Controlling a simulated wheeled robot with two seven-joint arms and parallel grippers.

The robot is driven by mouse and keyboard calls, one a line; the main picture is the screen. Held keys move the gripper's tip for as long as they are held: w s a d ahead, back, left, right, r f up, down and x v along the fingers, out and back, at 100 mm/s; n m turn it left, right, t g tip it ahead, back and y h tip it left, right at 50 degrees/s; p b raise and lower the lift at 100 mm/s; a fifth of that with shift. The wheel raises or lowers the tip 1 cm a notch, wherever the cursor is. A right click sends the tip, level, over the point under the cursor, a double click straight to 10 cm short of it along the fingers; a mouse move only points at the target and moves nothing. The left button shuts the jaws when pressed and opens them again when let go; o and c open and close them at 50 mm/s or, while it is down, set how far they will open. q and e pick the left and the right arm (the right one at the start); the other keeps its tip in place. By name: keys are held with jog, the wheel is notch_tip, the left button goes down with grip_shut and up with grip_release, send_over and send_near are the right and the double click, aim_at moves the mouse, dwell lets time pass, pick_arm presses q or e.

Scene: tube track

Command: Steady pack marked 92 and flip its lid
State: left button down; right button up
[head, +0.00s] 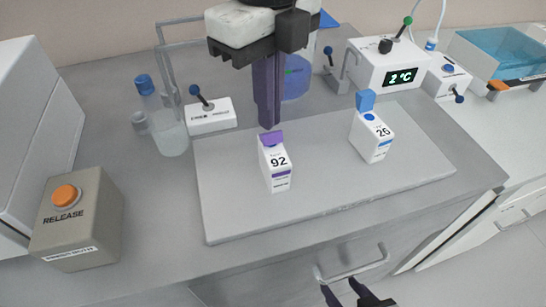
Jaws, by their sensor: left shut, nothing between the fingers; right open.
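The pack marked 92 (276,166) is a small white carton with a purple band, standing upright on the grey mat (235,205). Its purple lid (272,139) shows at its top and looks raised, though its exact angle is hard to tell. My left gripper (268,126) points down with its dark purple fingers shut and empty. Its tips are right by the lid; I cannot tell whether they touch it. My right gripper (344,290) is open and empty at the bottom edge, in front of the counter and near the drawer handle.
A white pack marked 26 (370,138) with a raised blue lid stands to the right on the mat. A RELEASE button box (78,220), a clear bottle (169,130), a switch box (210,115) and a 2 °C unit (388,68) surround the mat. The mat's front is clear.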

pick_arm(q)
jog(key=shift+f+b, duration=0.4)
jog(key=shift+f, duration=0.15)
notch_tip(320, 180, up, 7)
jog(key=p, duration=0.4)
jog(key=shift+r, duration=0.15)
dwell(0.4)
